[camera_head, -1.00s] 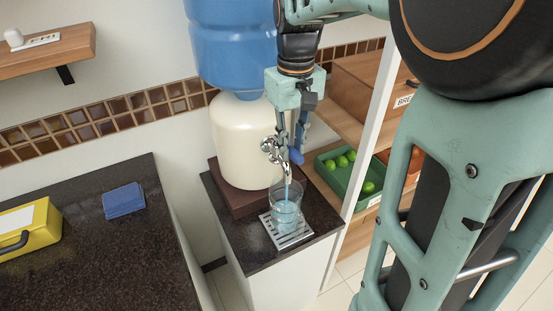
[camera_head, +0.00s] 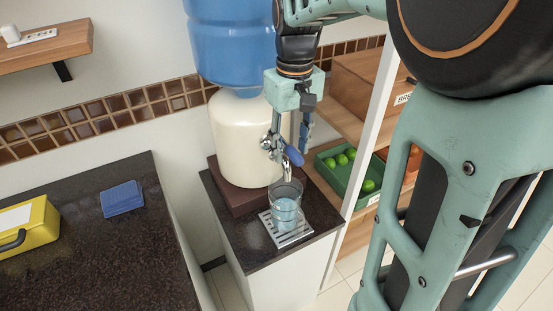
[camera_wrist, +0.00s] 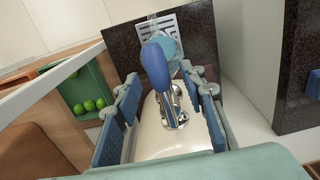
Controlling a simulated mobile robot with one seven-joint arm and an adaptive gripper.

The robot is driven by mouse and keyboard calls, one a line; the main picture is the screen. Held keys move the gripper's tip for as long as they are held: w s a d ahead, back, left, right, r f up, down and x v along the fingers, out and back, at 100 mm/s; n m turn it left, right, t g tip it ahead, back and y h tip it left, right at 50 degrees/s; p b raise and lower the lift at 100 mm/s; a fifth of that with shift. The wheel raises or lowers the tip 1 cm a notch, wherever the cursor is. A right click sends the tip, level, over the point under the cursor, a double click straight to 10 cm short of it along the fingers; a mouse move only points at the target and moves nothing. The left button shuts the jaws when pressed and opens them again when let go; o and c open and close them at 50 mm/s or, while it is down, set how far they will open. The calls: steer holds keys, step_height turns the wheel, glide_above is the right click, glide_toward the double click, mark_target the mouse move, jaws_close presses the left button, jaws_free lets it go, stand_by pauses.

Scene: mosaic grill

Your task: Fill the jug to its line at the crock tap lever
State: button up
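The clear jug (camera_head: 286,208) stands upright on the metal drip tray (camera_head: 297,238) beneath the tap, with pale blue water inside. Its fill line is too small to make out. The cream crock (camera_head: 236,140) carries a chrome tap (camera_head: 286,168) with a blue lever (camera_head: 294,156). My gripper (camera_head: 289,150) is open around the tap, its fingers spread to either side. In the wrist view the blue lever (camera_wrist: 155,66) lies between the separated fingers. The jug (camera_wrist: 172,46) shows partly behind the lever there. No stream is visible below the spout now.
A large blue water bottle (camera_head: 232,45) sits on the crock. A shelf at right holds a green crate (camera_head: 335,178) of limes.

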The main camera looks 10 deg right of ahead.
stand_by(0.4)
step_height(320, 180, up, 7)
steer(key=p, duration=0.6)
stand_by(0.3)
